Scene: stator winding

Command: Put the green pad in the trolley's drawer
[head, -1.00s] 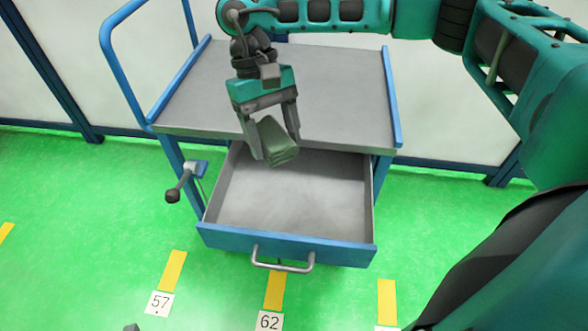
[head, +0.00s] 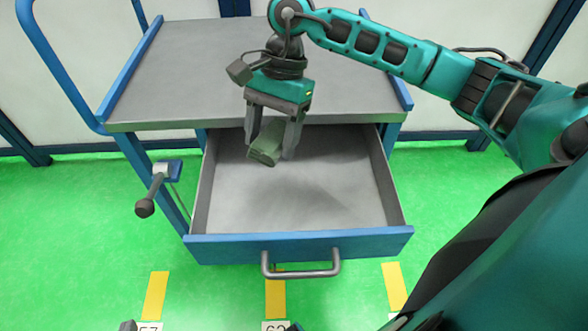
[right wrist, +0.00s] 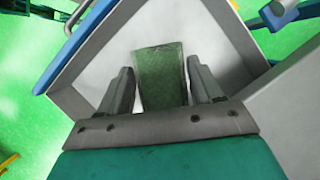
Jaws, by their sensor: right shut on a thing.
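The green pad (head: 265,152) is a dull green block held between the fingers of my right gripper (head: 269,145). The right gripper points down over the back part of the open drawer. In the right wrist view the pad (right wrist: 161,78) sits between the two fingers (right wrist: 160,88), with the pale drawer floor behind it. The trolley's drawer (head: 300,247) is pulled out, grey inside with a blue front and a grey handle, and looks empty. The pad seems to hang above its floor. Only a small dark sliver at the bottom edge may be my left gripper (head: 128,326).
The trolley's grey top (head: 190,75) is bare, with its front edge close behind the right gripper. A lever with a dark knob (head: 145,207) sticks out left of the drawer. The green floor in front has yellow marks and number tags.

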